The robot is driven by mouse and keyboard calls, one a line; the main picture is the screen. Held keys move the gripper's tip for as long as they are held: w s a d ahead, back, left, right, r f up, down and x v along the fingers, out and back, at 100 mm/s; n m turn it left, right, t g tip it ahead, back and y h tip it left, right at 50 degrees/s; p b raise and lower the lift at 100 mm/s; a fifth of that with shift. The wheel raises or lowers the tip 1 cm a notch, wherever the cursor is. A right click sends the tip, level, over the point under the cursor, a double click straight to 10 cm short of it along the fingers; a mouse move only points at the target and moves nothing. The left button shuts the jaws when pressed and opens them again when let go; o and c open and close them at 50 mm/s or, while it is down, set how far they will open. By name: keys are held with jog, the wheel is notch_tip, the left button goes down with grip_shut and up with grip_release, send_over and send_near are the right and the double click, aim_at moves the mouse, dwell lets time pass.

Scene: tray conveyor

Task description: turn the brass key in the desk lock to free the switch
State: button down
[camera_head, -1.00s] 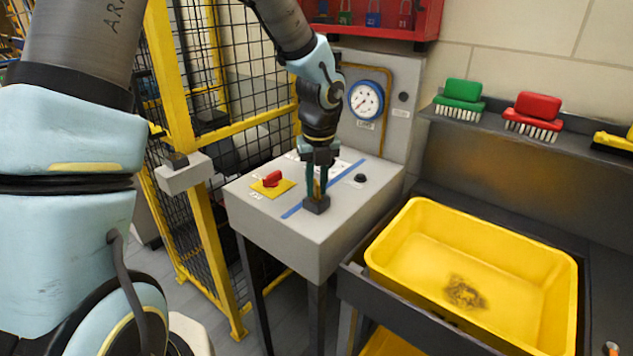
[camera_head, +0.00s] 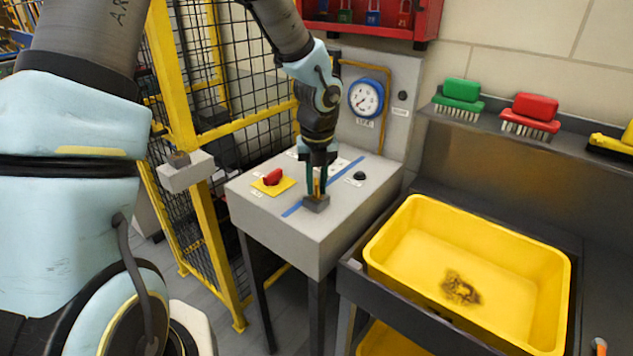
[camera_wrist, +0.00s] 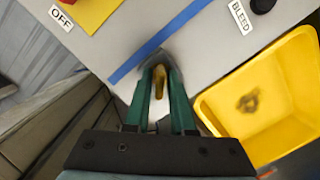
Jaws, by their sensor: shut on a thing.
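My gripper (camera_head: 317,188) points down over the front part of the grey desk (camera_head: 290,230). Its green fingers are shut on the brass key (camera_wrist: 159,82), seen between them in the wrist view. The key stands at the dark lock block (camera_head: 316,204) on the desk top, beside the blue stripe (camera_head: 345,174). The fingers hide most of the key and lock, so I cannot tell how far the key is turned. The red switch (camera_head: 273,177) sits on a yellow plate at the left of the desk top.
A black knob (camera_head: 359,176) is on the desk's right side, and a gauge (camera_head: 366,97) stands on the panel behind. A yellow tub (camera_head: 470,256) is at the right. Yellow mesh fencing (camera_head: 249,136) runs close on the left.

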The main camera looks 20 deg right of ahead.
jog(key=shift+m+p, duration=0.5)
jog(key=shift+p, duration=0.25)
jog(key=shift+m, duration=1)
jog(key=shift+a+m, duration=0.1)
jog(key=shift+m, duration=0.6)
jog(key=shift+m+h, duration=0.3)
jog(key=shift+m, duration=0.5)
jog(key=m, duration=0.3)
jog(key=shift+g, duration=0.4)
jog(key=c, duration=0.7)
grip_release()
